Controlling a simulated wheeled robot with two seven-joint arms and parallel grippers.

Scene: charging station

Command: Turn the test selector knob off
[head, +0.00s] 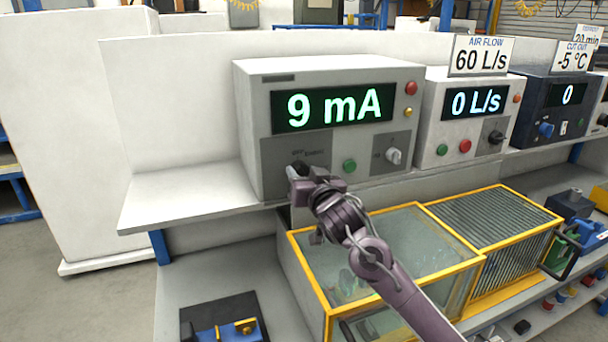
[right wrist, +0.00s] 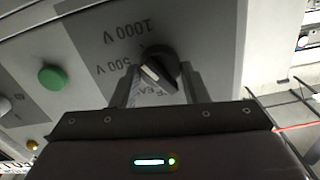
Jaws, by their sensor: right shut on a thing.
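The test selector knob (right wrist: 158,62) is black with a pale pointer mark, in the right wrist view. It sits on the grey panel of the tester (head: 245,125), whose display reads 9 mA in the head view. Labels 1000 V and 500 V are beside the knob; other lettering is partly hidden by the fingers. I cannot tell exactly which label the pointer faces. My right gripper (right wrist: 157,88) is shut on the knob, one finger on each side. In the head view my right gripper (head: 298,175) is at the tester's lower left and largely hides the knob. My left gripper is out of view.
A green button (head: 349,166) and a second knob (head: 393,156) are to the right on the tester. A glass-topped, yellow-edged box (head: 420,207) is below my right arm. An air flow unit (head: 432,120) stands to the right. The shelf's left end (head: 180,195) is clear.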

